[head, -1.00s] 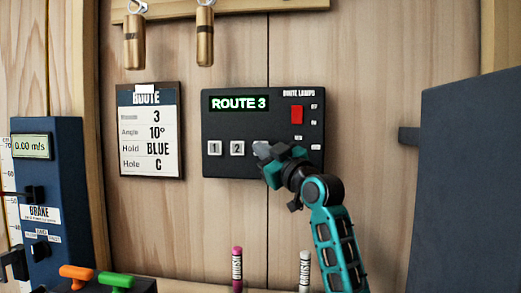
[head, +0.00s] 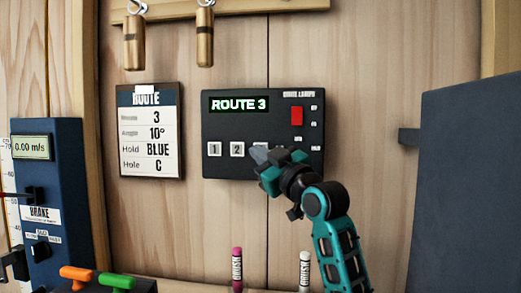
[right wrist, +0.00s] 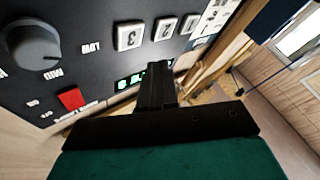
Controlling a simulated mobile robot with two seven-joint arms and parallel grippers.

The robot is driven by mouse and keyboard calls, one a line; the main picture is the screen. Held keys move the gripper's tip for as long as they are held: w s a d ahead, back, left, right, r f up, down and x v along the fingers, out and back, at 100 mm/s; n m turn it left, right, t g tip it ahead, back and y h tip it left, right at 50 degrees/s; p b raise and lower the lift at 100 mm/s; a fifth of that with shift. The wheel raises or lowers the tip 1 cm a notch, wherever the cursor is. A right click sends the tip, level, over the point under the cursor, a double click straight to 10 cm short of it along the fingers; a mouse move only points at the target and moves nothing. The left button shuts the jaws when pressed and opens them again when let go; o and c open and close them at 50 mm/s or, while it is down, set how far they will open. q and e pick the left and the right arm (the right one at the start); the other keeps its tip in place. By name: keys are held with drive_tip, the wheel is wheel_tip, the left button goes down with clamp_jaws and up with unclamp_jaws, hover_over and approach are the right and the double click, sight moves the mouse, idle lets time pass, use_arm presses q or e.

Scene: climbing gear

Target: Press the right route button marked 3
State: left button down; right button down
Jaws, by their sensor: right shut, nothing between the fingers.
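The dark control panel (head: 220,115) hangs on the wood wall, its display (head: 239,104) reading ROUTE 3 in green. Buttons 1 (head: 214,149) and 2 (head: 237,149) are clear in the head view. There, button 3 is mostly hidden behind my right gripper (head: 257,154). The right wrist view shows the panel upside down, with button 3 (right wrist: 128,36) uncovered. My right gripper (right wrist: 158,66) is shut and empty, its tips in front of the panel near the buttons. No contact with button 3 shows. My left gripper is not visible.
A red switch (head: 297,115) is on the panel's right. A route card (head: 148,165) hangs left of it, reading 3, 10°, BLUE, C. A blue brake box (head: 58,155) stands at far left. A dark blue board (head: 465,180) fills the right.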

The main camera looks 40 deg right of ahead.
drive_tip(key=shift+s+a+f, duration=0.1)
drive_tip(key=shift+s+a, duration=0.2)
drive_tip(key=shift+a, duration=0.2)
drive_tip(key=shift+s+a, duration=0.25)
drive_tip(key=shift+a, duration=0.25)
